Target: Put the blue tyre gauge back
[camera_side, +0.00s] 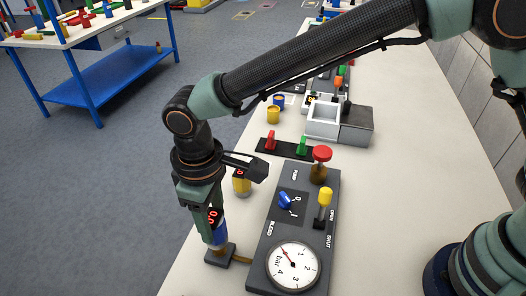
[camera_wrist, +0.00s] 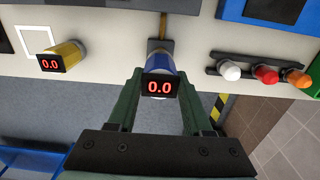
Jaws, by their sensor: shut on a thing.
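The blue tyre gauge (camera_side: 219,235) is upright between the jaws of my gripper (camera_side: 214,226), with its red 0.0 display facing outward. It also shows in the wrist view (camera_wrist: 159,64), with the jaws (camera_wrist: 159,78) shut on its two sides. Its lower end is at a small dark grey block (camera_side: 221,257) near the table's front left edge; I cannot tell whether it is seated there or just above. A brass pipe (camera_side: 242,260) runs from the block to the grey panel. A yellow gauge (camera_side: 241,184), also reading 0.0, stands apart behind my gripper.
The grey panel (camera_side: 262,246) carries a round bar dial (camera_side: 293,265), a blue knob, a yellow-topped lever and a red-topped knob. A white square outline (camera_wrist: 33,40) lies empty beside the yellow gauge. A rack of coloured knobs (camera_wrist: 265,74) is to the right in the wrist view.

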